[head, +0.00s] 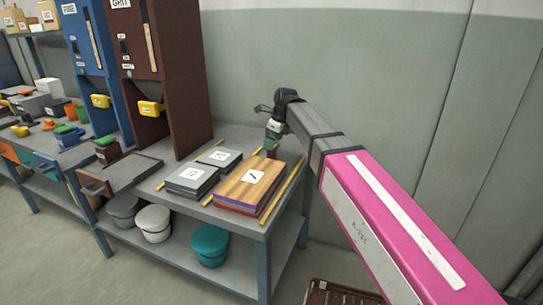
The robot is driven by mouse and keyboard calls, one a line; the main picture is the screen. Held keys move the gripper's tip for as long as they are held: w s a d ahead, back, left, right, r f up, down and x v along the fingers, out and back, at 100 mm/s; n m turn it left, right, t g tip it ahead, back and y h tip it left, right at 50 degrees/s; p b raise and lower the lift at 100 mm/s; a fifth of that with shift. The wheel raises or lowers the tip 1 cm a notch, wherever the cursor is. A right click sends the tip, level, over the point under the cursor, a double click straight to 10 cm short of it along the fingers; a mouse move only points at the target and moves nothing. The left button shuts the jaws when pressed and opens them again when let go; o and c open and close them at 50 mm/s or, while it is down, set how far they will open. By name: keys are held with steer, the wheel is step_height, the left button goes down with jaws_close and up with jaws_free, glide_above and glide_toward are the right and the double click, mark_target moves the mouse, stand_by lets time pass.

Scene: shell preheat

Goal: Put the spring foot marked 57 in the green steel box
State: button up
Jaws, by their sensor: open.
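My gripper (272,146) is small in the head view, at the far end of my pink and grey arm. It hangs downward over the back right part of the workbench, behind the wood-topped stack. Its jaws are open, though its fingertips are hard to make out. I cannot pick out a spring foot, and no mark 57 is readable. I cannot make out a green steel box either.
The grey workbench (238,219) holds dark grey plates (186,186) and a wood-topped stack (262,174) between yellow strips. A brown cabinet (188,80) and a blue cabinet (93,45) stand left. A teal bucket (210,240) sits on the lower shelf. A wall is behind.

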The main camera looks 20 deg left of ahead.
mark_target(272, 154)
steer(key=shift+x, duration=2.55)
steer(key=shift+w, duration=0.1)
steer(key=c, duration=1.3)
steer(key=shift+r, duration=0.1)
